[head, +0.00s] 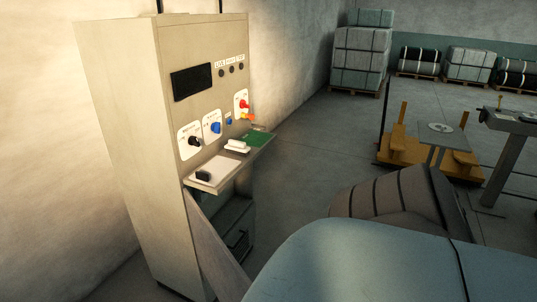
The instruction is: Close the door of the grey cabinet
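The tall grey cabinet (120,110) looks beige in this light and stands against the wall at the left in the head view. Below its small shelf, a panel that looks like its door (217,250) stands swung outward from the front. The lower compartment is partly exposed behind it, with a dark grey box or drawer with a handle (239,240) inside. The door's lower end runs behind a teal wrapped bundle, so its full extent is hidden. Neither of my grippers shows in this view.
The cabinet's shelf (214,174) juts out under knobs and a red switch (243,104). The teal bundle (350,265) and a strapped grey-brown roll (385,200) fill the near right. A yellow-orange platform (400,145) and stacked bales (360,55) stand farther back.

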